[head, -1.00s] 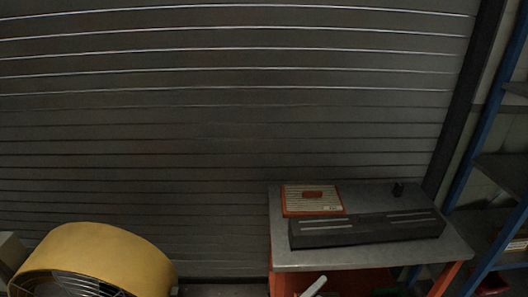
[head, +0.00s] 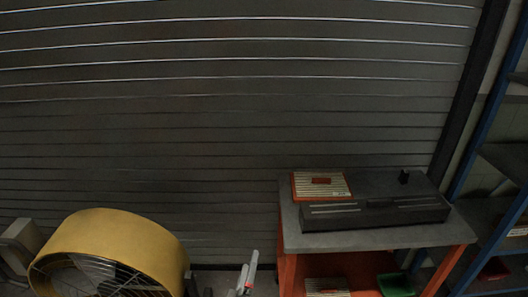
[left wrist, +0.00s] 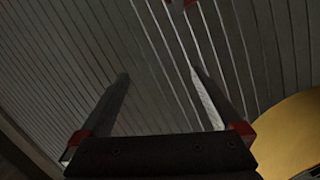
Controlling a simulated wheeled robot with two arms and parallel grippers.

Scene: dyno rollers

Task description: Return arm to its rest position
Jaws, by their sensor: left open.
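My left gripper (head: 250,268) shows at the bottom middle of the head view, between the yellow drum fan and the workbench. Only a light finger with a red patch and part of the gripper show; the rest of the arm is below the frame. In the left wrist view my left gripper (left wrist: 158,80) has its two dark fingers spread apart, with nothing between them. Behind them is the slatted shutter (left wrist: 80,60). My right gripper is not in view.
The yellow fan (head: 115,235) stands at the lower left. The grey-topped workbench (head: 375,240) at right carries an orange-framed filter (head: 320,186) and a long dark box (head: 375,213). Blue-framed shelving (head: 490,110) stands at the far right. A shutter (head: 220,120) closes the back.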

